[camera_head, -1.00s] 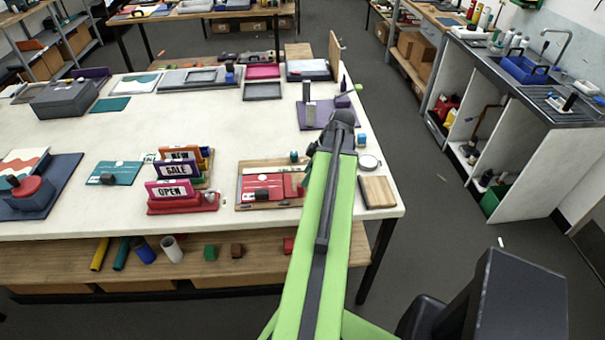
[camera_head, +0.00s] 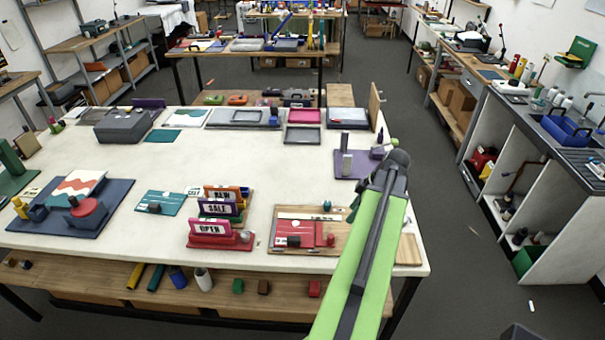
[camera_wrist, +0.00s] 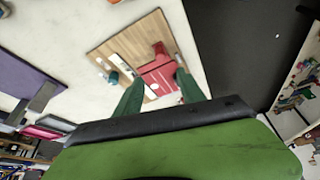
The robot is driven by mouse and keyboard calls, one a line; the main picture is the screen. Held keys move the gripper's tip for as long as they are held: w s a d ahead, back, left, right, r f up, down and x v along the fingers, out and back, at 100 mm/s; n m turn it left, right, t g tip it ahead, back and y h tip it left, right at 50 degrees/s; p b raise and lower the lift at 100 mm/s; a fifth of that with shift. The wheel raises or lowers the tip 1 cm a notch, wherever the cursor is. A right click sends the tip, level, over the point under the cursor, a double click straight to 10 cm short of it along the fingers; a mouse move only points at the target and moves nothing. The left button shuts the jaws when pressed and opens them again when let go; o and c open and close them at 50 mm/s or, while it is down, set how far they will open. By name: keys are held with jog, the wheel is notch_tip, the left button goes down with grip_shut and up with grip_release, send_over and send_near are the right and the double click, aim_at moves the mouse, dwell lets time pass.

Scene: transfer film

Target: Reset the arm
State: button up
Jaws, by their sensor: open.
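In the wrist view my gripper (camera_wrist: 160,74) has its two dark green fingers apart, with nothing held between them. A wooden board (camera_wrist: 136,58) with a red sheet (camera_wrist: 158,80) lies on the white table beyond the fingertips. In the head view my green arm (camera_head: 362,260) reaches up over the right front of the table, and its gripper end is mostly hidden behind it. The same wooden board (camera_head: 343,216) shows just left of the arm, with a red block on the red sheet (camera_head: 309,234).
The white table (camera_head: 120,225) holds a sign rack (camera_head: 221,220), a blue mat (camera_head: 104,217), a grey box (camera_head: 125,126) and a purple mat (camera_head: 348,164). Open dark floor (camera_head: 455,270) lies between the table and the sink counter (camera_head: 562,200) at the right.

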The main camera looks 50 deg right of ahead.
jog(key=w+a+f+n+g+y+b, duration=0.1)
jog(key=w+a+f+n+b, duration=0.2)
jog(key=w+a, duration=0.85)
jog(key=w+a+f+n+g+y+b, duration=0.1)
jog(key=w+a+f+n+b, duration=0.25)
jog(key=w+a, duration=0.8)
jog(key=w+a+f+m+h+b, duration=0.1)
jog(key=a+f+m, duration=0.1)
jog(key=a, duration=0.7)
jog(key=w+a+f+m+g+h+b, duration=0.1)
jog(key=a+m, duration=0.4)
jog(key=a, duration=0.5)
jog(key=w+a+f+m+g+h+b, duration=0.1)
jog(key=w+a+f+m+b, duration=0.2)
jog(key=a, duration=0.7)
jog(key=shift+w+f+m+h, duration=0.2)
jog(key=shift+f+m+h, duration=0.15)
jog(key=shift+f, duration=0.1)
jog(key=shift+c, duration=0.4)
